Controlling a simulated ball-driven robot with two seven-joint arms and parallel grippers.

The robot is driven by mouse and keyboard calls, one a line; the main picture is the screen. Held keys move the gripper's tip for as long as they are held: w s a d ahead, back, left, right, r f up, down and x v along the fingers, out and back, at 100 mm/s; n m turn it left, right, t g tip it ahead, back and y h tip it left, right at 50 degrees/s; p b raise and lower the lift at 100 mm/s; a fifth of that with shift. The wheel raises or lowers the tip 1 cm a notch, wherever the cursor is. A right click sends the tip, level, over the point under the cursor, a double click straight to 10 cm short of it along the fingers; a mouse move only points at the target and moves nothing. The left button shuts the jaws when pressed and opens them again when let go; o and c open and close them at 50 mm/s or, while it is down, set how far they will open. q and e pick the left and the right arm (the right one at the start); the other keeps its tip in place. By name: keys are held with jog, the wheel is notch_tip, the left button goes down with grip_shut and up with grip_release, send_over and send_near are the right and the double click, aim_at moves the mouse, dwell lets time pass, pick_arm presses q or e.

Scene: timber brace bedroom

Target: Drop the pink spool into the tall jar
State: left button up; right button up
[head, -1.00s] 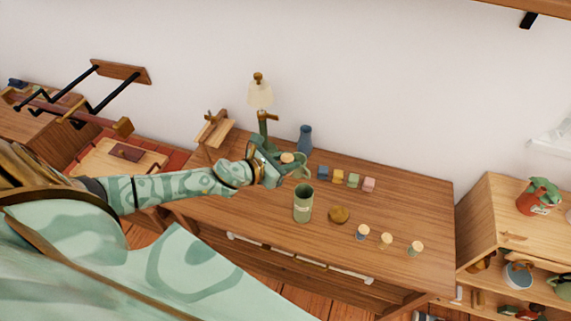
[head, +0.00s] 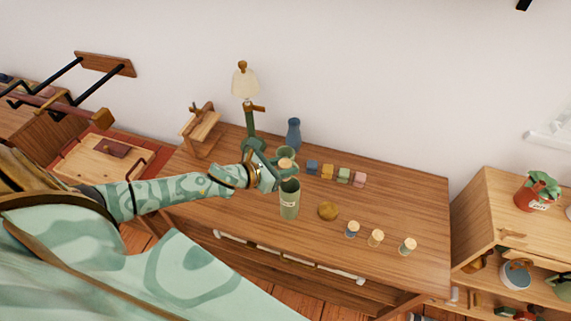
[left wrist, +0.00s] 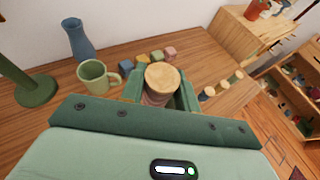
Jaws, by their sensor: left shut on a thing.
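The pink spool (left wrist: 155,99) has a pale wooden top and is held upright between the green fingers in the left wrist view; its top also shows in the head view (head: 286,163). My left gripper (head: 280,168) is shut on it. The tall jar (head: 289,203) is green with a pale label and stands upright on the desk with its mouth open. In the head view the spool appears just above and behind the jar's mouth, outside it. I cannot make out the jar in the left wrist view, and the spool's lower part is hidden there.
A green mug (left wrist: 93,78) and blue vase (head: 293,134) stand behind the gripper, near the lamp (head: 246,85). Several coloured cubes (head: 327,171) form a row. A round brown lid-like piece (head: 328,211) lies right of the jar. Three other spools (head: 376,237) stand farther right.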

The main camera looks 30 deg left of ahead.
pick_arm(q)
jog(key=o, duration=1)
jog(key=shift+o, duration=0.2)
jog(key=v, duration=1.6)
jog(key=shift+s, duration=0.2)
jog(key=shift+a+f, duration=0.1)
